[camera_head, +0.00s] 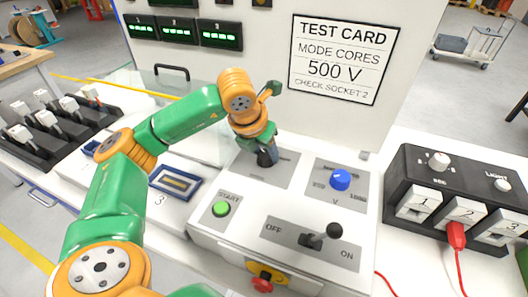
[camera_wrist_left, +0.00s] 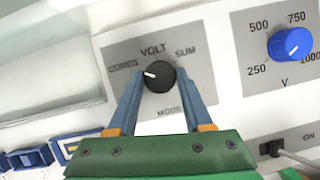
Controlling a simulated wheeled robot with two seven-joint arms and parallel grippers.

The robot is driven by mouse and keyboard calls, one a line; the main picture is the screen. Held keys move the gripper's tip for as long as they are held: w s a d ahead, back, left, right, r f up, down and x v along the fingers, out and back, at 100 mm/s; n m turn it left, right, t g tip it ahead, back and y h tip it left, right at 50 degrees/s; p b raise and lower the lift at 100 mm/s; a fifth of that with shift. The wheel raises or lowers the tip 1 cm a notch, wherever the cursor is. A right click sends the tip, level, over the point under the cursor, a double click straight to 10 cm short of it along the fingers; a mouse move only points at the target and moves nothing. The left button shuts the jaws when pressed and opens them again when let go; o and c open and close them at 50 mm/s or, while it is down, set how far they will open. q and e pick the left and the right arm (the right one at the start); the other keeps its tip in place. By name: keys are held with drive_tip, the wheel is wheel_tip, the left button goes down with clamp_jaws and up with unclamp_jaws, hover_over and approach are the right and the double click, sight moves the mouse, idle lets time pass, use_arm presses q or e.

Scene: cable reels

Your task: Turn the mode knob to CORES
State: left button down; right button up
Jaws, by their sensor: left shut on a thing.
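The mode knob (camera_wrist_left: 160,77) is black and round with a white pointer mark, on a grey plate (camera_wrist_left: 196,88) labelled CORES, VOLT, SUM and MODE. The mark points left and slightly up, toward the CORES label (camera_wrist_left: 123,67). My left gripper (camera_wrist_left: 159,82) has its blue fingers shut on the knob, one on each side. In the head view my left gripper (camera_head: 266,154) comes down over the knob and mostly hides it. The test card (camera_head: 342,58) reads MODE CORES, 500 V, CHECK SOCKET 2. My right gripper is not in view.
A blue V knob (camera_head: 340,179) is right of the mode plate. A green START button (camera_head: 221,209), an OFF/ON lever (camera_head: 322,237) and a red knob (camera_head: 262,284) are nearer. A black socket box (camera_head: 455,195) stands right, with a red plug (camera_head: 456,234) in socket 2.

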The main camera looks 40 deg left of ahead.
use_arm(q)
drive_tip(key=shift+n, duration=0.3)
idle(0.4)
drive_tip(key=shift+c, duration=1.6)
unclamp_jaws()
drive_tip(key=shift+r, duration=0.1)
drive_tip(key=v, duration=0.7)
drive_tip(key=shift+b, duration=0.4)
